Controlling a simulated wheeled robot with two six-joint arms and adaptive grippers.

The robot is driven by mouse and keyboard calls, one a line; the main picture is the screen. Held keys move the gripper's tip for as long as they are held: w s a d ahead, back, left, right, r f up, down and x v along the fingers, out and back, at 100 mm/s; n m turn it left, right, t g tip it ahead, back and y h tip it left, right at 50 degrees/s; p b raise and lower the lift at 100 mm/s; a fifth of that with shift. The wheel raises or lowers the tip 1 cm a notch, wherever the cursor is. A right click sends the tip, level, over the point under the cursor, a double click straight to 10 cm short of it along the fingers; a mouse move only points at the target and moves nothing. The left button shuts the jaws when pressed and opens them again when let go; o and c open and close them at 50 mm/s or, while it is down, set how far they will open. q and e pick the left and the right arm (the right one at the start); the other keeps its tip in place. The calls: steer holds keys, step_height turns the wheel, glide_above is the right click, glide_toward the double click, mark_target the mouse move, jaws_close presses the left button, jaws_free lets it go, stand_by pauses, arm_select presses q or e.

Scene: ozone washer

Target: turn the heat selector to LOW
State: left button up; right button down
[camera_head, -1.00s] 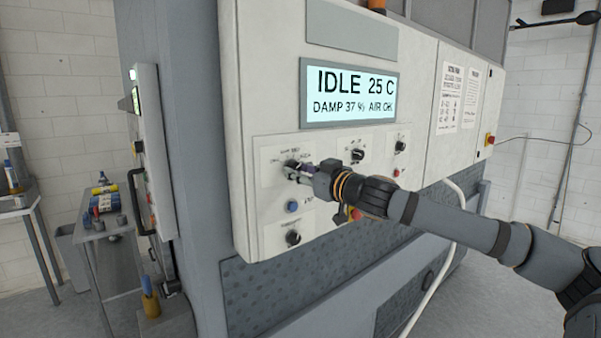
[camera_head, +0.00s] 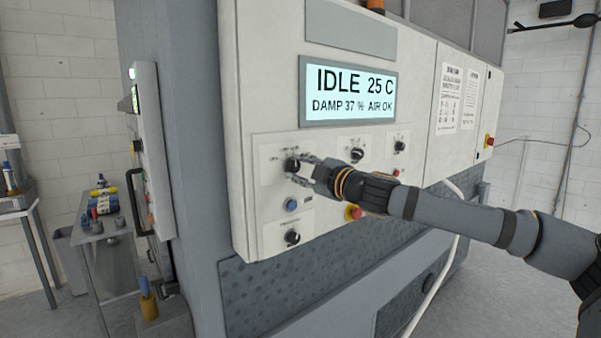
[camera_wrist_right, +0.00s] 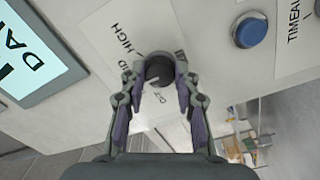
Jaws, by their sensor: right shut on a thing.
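The heat selector is a round black knob (camera_head: 292,164) at the upper left of the white control panel (camera_head: 264,216). In the right wrist view the knob (camera_wrist_right: 159,69) sits between my fingertips, with a pale mark on its face. The printed words HIGH and part of MID show beside it; other lettering is partly covered by my fingers. My right gripper (camera_wrist_right: 158,76) is shut on the knob, one finger on each side. In the head view my right gripper (camera_head: 303,165) reaches it from the right. My left gripper is not in view.
The display (camera_head: 348,92) reads IDLE 25 C, DAMP 37 %, AIR OK. A blue button (camera_head: 291,205) and another black knob (camera_head: 292,238) lie below the selector. A red button (camera_head: 353,212) is close under my right wrist. More knobs are to the right.

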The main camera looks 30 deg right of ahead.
steer(key=shift+n+b, duration=0.5)
steer(key=shift+n, duration=1.4)
steer(key=c, duration=1)
jaws_free()
steer(key=shift+r, duration=0.15)
